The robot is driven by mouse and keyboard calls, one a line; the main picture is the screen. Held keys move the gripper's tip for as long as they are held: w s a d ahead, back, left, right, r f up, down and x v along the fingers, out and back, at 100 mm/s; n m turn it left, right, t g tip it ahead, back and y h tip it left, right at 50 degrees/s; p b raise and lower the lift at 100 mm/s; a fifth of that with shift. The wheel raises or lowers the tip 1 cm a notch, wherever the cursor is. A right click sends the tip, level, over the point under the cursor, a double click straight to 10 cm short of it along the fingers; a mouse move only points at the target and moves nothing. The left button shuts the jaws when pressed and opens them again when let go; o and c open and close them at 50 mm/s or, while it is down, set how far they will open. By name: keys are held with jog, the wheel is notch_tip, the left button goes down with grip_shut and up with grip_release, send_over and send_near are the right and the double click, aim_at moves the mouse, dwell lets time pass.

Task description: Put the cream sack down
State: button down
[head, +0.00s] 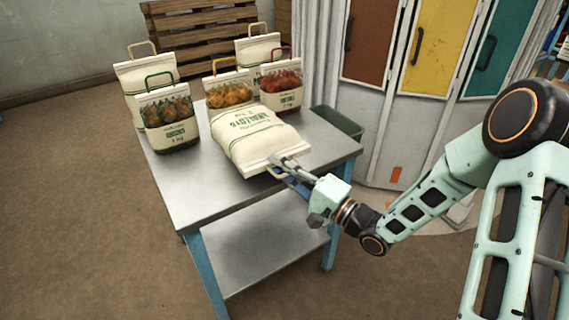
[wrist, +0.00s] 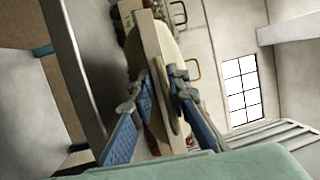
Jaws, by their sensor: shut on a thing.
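The cream sack (head: 252,136), with green print, lies flat at the front right of the metal table (head: 185,182). Its near end is in my gripper (head: 287,167), which reaches in from the right. In the wrist view, my gripper (wrist: 158,90) has one finger on each side of the sack's pale edge (wrist: 152,45). The sack is on the table top or just over it; I cannot tell whether its whole underside touches. Its far end is close in front of the bags with yellow and red handles.
Bags with green (head: 168,120), yellow (head: 228,92) and red (head: 282,90) handles stand on the table. Two upright cream sacks (head: 133,78) (head: 256,50) stand behind them. The table's front left is clear. A green bin (head: 338,122) and lockers (head: 430,50) stand to the right.

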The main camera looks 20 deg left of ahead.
jog(key=shift+s+a+f+b, duration=0.1)
jog(key=shift+a+f+b, duration=0.15)
jog(key=shift+f+b, duration=0.35)
jog(key=shift+s+a+f+b, duration=0.1)
jog(key=shift+a+f+b, duration=0.15)
jog(key=shift+f, duration=0.65)
jog(key=shift+d+f, duration=0.1)
jog(key=c, duration=2.1)
grip_release()
jog(key=shift+d+f, duration=0.1)
jog(key=shift+f, duration=0.25)
jog(key=shift+o, duration=1.3)
jog(key=p+v, duration=0.1)
jog(key=v, duration=1.1)
jog(key=shift+p, duration=0.3)
